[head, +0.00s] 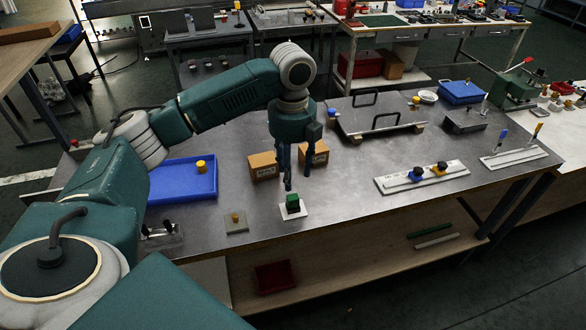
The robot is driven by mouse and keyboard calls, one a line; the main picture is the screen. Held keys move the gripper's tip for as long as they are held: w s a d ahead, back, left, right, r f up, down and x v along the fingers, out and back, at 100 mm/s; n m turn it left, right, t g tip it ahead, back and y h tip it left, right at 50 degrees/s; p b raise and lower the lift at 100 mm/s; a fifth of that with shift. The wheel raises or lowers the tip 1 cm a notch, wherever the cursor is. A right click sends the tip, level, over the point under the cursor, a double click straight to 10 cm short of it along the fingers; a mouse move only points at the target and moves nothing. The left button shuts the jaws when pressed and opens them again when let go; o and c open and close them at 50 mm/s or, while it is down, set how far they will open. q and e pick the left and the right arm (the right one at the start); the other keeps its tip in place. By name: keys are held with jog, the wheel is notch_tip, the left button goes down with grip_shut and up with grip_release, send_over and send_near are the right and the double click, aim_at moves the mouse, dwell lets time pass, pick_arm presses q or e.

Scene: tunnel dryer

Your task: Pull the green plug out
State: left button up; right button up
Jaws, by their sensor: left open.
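The green plug (293,200) is a small dark green block standing upright on a white square base (292,212) near the front edge of the metal table (345,205). My left gripper (294,178) points down over the table, with its fingers just above or behind the plug. It is open and holds nothing that I can see. I cannot tell whether a finger touches the plug. My right gripper does not show.
Two cardboard boxes (264,166) stand close behind the gripper. The table between is clear.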

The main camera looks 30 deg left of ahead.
aim_at(293, 197)
pick_arm(q)
notch_tip(293, 197, down, 10)
jog(key=shift+f+p, duration=0.15)
jog(key=shift+p, duration=0.7)
grip_shut()
jog(key=c, duration=0.7)
grip_release()
jog(key=shift+c, duration=0.2)
grip_shut()
